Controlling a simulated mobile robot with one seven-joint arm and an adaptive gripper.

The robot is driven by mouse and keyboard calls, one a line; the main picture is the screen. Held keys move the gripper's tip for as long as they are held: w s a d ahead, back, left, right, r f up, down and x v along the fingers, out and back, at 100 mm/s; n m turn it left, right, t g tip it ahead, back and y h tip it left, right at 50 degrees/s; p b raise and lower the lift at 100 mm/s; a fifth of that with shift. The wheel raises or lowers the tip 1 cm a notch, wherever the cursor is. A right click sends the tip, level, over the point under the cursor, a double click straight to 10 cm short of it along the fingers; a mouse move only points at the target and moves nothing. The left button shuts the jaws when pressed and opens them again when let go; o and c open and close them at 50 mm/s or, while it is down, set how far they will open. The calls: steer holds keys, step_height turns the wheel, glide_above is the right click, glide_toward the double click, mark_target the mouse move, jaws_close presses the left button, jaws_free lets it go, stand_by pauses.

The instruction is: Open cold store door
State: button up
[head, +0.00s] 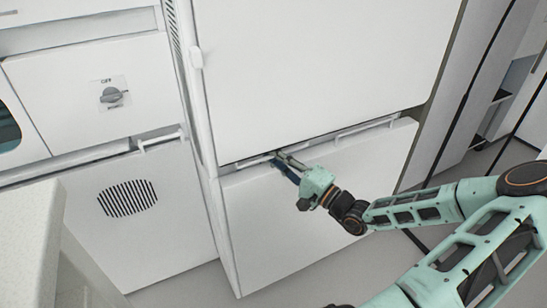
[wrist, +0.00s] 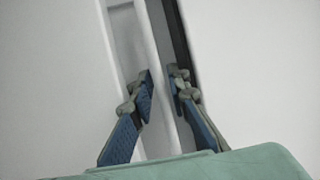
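A tall white cabinet has a large upper door (head: 320,65) and a lower door (head: 310,215), both standing shut. A dark gap with a pale rail handle (head: 365,127) runs between them. The frames do not label which is the cold store door. My gripper (head: 281,160) is at the left part of this gap. In the wrist view, the two blue fingertips of my gripper (wrist: 161,80) are close together, one on each side of a narrow white strip (wrist: 155,45). I cannot tell whether they touch it.
To the left, a white panel has an OFF knob (head: 112,95), with a vented door (head: 130,200) below. A pale counter (head: 30,235) stands at front left. Grey floor (head: 180,287) shows in front of the cabinets. More tall white panels (head: 475,85) stand at right.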

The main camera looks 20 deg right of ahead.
jaws_close()
steer(key=shift+s, duration=0.15)
